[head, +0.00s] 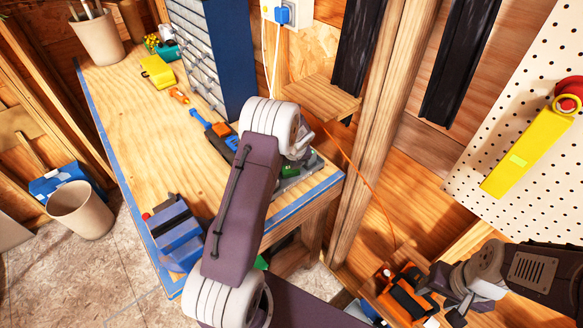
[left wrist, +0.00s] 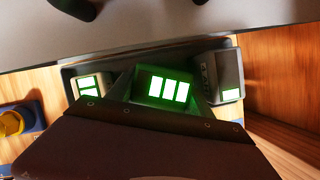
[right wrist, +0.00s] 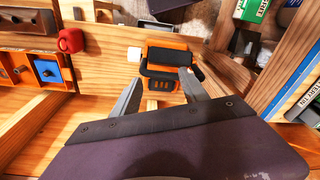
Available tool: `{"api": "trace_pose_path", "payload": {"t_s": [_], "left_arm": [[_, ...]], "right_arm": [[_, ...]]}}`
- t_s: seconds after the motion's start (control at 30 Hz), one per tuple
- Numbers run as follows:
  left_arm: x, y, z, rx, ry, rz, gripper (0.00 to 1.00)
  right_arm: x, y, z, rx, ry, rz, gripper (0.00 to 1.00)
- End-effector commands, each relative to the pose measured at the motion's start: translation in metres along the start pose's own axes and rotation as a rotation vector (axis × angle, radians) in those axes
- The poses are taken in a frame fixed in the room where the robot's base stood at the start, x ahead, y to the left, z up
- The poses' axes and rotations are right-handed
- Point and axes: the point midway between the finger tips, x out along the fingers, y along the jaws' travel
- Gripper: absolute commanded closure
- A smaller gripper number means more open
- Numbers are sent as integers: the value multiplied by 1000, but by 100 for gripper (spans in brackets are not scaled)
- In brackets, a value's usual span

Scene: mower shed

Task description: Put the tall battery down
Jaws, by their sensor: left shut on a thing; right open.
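My left gripper (left wrist: 165,78) is shut on a dark battery (left wrist: 168,90) whose lit face shows three green bars. I take this to be the tall battery; its lower part is hidden. It is between two grey units, one with two green bars (left wrist: 89,88) and one with a single bar (left wrist: 229,92), over a dark grey tray-like base. I cannot tell whether it touches the base. In the head view my arm hides most of this spot at the bench's right end. My right gripper (right wrist: 160,78) is open, with an orange and black block (right wrist: 166,66) between or just beyond its fingertips.
The wooden bench (head: 125,110) carries a blue drawer cabinet (head: 226,50), a yellow object (head: 157,71) and a blue vise-like block (head: 175,232). A beige bin (head: 80,210) stands on the floor. The bench's middle has free room.

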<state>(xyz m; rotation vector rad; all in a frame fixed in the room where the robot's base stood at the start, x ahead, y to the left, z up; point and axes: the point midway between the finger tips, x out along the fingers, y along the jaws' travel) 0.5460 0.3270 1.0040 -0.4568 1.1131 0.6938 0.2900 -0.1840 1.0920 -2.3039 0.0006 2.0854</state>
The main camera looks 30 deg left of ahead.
Motion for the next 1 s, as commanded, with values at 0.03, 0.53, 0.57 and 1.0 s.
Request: {"api": "trace_pose_path", "payload": {"t_s": [0.03, 0.53, 0.57, 1.0], "left_arm": [[1, 0, 0, -1, 0, 0, 100], [1, 0, -1, -1, 1, 1, 18], [0, 0, 0, -1, 0, 1, 18], [-78, -1, 1, -1, -4, -2, 18]], "right_arm": [[0, 0, 0, 0, 0, 0, 48], [0, 0, 0, 0, 0, 0, 48], [0, 0, 0, 0, 0, 0, 48], [0, 0, 0, 0, 0, 0, 48]]}}
